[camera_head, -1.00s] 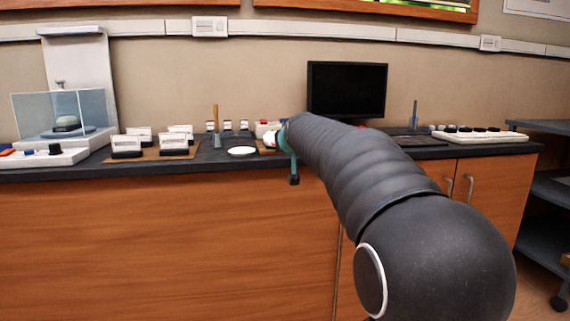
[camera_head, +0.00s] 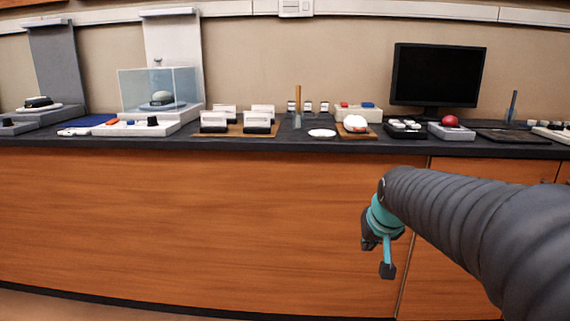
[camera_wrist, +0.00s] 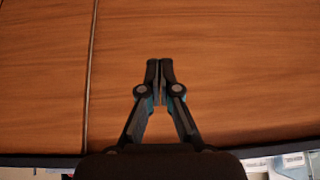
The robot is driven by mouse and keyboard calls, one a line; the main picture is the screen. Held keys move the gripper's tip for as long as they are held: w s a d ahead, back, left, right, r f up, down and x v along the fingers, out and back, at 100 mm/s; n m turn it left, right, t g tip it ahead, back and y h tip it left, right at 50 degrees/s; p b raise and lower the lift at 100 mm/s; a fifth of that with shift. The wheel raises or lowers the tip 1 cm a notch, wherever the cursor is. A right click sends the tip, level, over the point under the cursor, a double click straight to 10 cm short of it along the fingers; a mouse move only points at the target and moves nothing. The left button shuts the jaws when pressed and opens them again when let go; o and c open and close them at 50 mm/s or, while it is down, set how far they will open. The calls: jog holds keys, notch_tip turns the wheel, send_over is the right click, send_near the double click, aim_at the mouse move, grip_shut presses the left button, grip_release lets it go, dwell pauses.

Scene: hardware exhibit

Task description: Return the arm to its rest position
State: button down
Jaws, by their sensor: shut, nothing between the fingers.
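My arm reaches in from the lower right of the head view, in front of the wooden cabinet (camera_head: 200,215). My gripper (camera_head: 376,258) hangs at its end, below the counter's front edge. In the wrist view my gripper (camera_wrist: 160,68) has its two fingertips together with nothing visible between them. My gripper appears apart from the cabinet, though the exact gap is hard to tell.
The space before the cabinet's left part is free.

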jog(key=s+a+r+p, duration=0.1)
jog(key=s+p, duration=0.1)
jog(key=s, duration=0.6)
jog(key=s+a+r+p, duration=0.1)
jog(key=s+p, duration=0.1)
jog(key=s, duration=0.6)
jog(key=s+a+r+g+p, duration=0.1)
jog(key=s+p, duration=0.2)
jog(key=s, duration=0.5)
jog(key=shift+n, duration=0.4)
jog(key=shift+s, duration=0.1)
